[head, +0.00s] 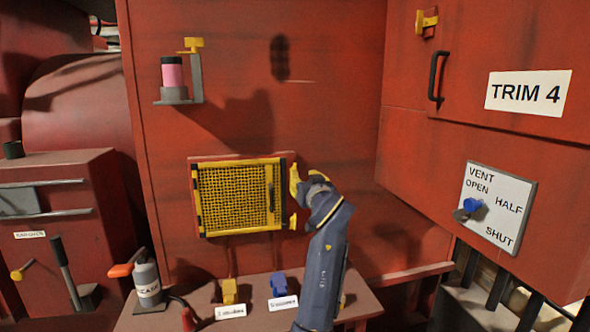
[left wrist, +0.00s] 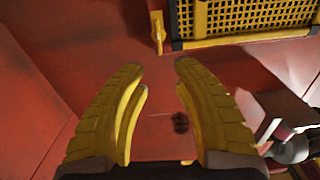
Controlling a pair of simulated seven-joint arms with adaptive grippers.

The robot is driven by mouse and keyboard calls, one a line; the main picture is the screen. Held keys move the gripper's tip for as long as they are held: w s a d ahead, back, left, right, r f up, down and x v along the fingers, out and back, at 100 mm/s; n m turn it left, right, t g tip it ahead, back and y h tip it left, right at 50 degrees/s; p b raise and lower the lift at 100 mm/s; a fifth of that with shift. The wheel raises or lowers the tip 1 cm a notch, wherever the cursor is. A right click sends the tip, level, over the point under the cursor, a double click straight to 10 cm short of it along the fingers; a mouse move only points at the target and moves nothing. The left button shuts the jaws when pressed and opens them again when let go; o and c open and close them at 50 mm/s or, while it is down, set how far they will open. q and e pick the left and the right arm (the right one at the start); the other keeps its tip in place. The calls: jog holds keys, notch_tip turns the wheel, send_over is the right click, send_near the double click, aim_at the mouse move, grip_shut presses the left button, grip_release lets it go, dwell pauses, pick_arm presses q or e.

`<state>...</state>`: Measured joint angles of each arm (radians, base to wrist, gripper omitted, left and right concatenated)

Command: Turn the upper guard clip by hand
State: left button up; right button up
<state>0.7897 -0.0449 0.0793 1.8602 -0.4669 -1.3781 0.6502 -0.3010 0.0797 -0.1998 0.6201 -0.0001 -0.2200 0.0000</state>
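The yellow mesh guard (head: 236,198) is mounted on the red wall in the head view. Its corner also shows at the top right of the left wrist view (left wrist: 240,16). The upper guard clip (left wrist: 157,32) is a small yellow piece beside the guard's dark frame, its long side roughly along the frame. In the head view my gripper seems to hide this clip. A lower yellow clip (head: 293,222) sits at the guard's right edge. My left gripper (head: 306,176) is open at the guard's upper right; its yellow fingers (left wrist: 158,72) are apart, with nothing between their tips.
A bracket with a pink jar (head: 173,74) juts from the wall above left of the guard. A red shelf below carries yellow (head: 229,292) and blue (head: 279,285) levers and a bottle (head: 147,280). A VENT dial plate (head: 505,210) is right. The wall above the gripper is clear.

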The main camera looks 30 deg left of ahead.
aim_at(295, 168)
pick_arm(q)
jog(key=x, duration=1.1)
jog(key=shift+w+a+f, duration=0.1)
jog(key=shift+w, duration=0.1)
grip_shut()
